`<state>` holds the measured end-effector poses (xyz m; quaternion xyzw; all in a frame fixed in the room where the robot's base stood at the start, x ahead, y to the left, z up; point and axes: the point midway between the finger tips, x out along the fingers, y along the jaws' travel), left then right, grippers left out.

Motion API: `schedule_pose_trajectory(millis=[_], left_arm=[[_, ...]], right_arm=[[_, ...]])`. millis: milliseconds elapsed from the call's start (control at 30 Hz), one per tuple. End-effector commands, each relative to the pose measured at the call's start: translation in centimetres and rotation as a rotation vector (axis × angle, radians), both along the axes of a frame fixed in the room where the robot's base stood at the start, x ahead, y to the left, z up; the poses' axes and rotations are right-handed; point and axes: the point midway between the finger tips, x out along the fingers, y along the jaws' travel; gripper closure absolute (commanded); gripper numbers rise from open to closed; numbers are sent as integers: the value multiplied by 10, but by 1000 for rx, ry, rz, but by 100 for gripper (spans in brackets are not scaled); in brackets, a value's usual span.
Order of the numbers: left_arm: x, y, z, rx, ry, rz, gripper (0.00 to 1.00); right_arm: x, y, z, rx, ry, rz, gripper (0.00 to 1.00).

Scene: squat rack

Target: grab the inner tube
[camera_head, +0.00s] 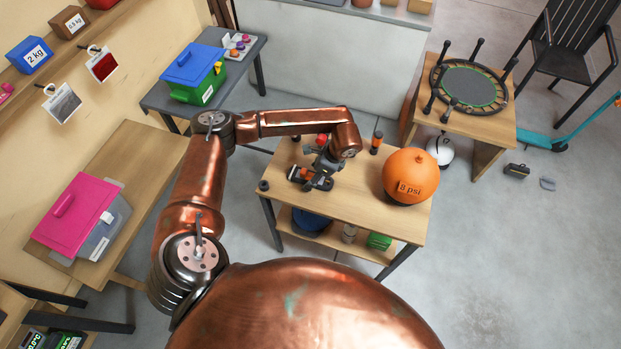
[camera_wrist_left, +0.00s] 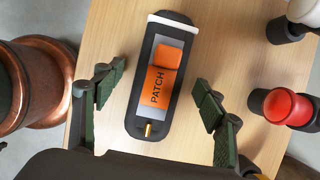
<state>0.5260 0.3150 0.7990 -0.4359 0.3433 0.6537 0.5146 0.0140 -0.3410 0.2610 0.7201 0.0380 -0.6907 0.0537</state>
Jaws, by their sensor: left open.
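A long black rounded piece with a grey panel, an orange flap marked PATCH and a brass valve-like tip looks like the inner tube (camera_wrist_left: 153,128). It lies on the small wooden table, and part of it shows beside my gripper in the head view (camera_head: 297,173). My left gripper (camera_wrist_left: 159,80) is open above it, with one dark green-padded finger on each side and clear gaps to both. In the head view the left gripper (camera_head: 318,178) is over the table's left half. It holds nothing. My right gripper is not in view.
The wooden table (camera_head: 355,207) also bears an orange ball (camera_head: 410,176) marked 8 psi. A red-topped knob (camera_wrist_left: 281,106) stands right of the tube. A white-topped piece (camera_wrist_left: 300,15) is behind it. A small trampoline (camera_head: 468,86) rests on another table at right.

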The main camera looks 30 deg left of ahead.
Motion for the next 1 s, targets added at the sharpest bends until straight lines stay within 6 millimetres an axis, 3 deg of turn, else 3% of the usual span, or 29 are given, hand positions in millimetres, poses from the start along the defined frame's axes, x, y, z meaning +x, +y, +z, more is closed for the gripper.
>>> schedule_pose_trajectory(millis=[267,1000], left_arm=[[0,2,-4,-1,-1,-1,36],[0,1,-3,-2,-1,-1,85]], right_arm=[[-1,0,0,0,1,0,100],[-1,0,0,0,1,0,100]])
